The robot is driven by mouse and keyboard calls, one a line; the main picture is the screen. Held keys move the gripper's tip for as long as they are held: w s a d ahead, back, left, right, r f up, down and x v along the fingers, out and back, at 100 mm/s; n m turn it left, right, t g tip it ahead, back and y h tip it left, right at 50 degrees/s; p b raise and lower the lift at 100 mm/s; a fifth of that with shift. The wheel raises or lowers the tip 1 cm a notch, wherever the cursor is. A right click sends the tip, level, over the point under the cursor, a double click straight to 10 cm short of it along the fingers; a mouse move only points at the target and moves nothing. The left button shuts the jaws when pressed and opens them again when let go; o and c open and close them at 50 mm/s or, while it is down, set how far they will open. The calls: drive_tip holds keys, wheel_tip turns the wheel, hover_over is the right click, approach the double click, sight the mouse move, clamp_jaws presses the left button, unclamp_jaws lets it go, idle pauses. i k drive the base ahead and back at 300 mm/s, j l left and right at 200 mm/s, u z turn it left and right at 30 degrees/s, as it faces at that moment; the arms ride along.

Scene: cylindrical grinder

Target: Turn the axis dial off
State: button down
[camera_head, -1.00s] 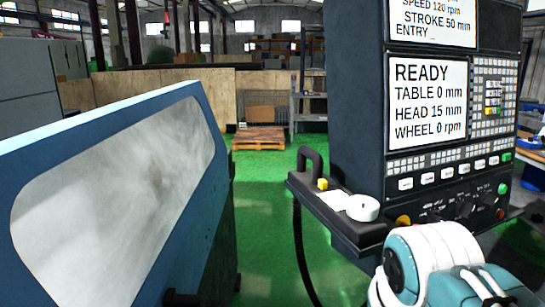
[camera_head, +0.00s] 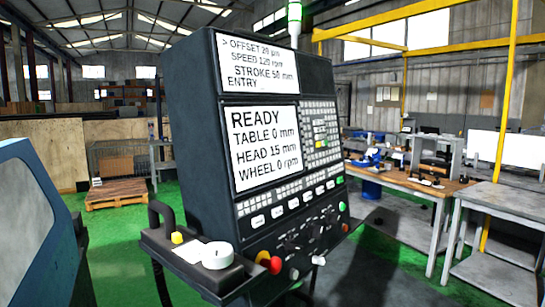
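The dark control console (camera_head: 190,120) stands in the middle of the head view. Several small black dials (camera_head: 315,229) sit in a row on its lower panel. Their labels are too small to read, so I cannot tell which one is the axis dial or where it points. A white round handwheel (camera_head: 217,255) lies on the ledge at the console's lower left. A red button with a yellow base (camera_head: 268,262) is to its right. My gripper is not in view.
The upper screen (camera_head: 258,66) reads offset, speed and stroke; the lower screen (camera_head: 265,145) reads READY. A blue machine guard (camera_head: 35,220) is at the left. Workbenches (camera_head: 400,180) stand at the right. Green floor lies between, with a pallet (camera_head: 117,193) behind.

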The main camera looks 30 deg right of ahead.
sight(313, 230)
drive_tip(key=i+l+z, duration=0.15)
drive_tip(key=l+z, duration=0.25)
drive_tip(key=i+l+z, duration=0.2)
drive_tip(key=z, duration=0.15)
drive_tip(key=i+l+z, duration=0.2)
drive_tip(key=z, duration=0.2)
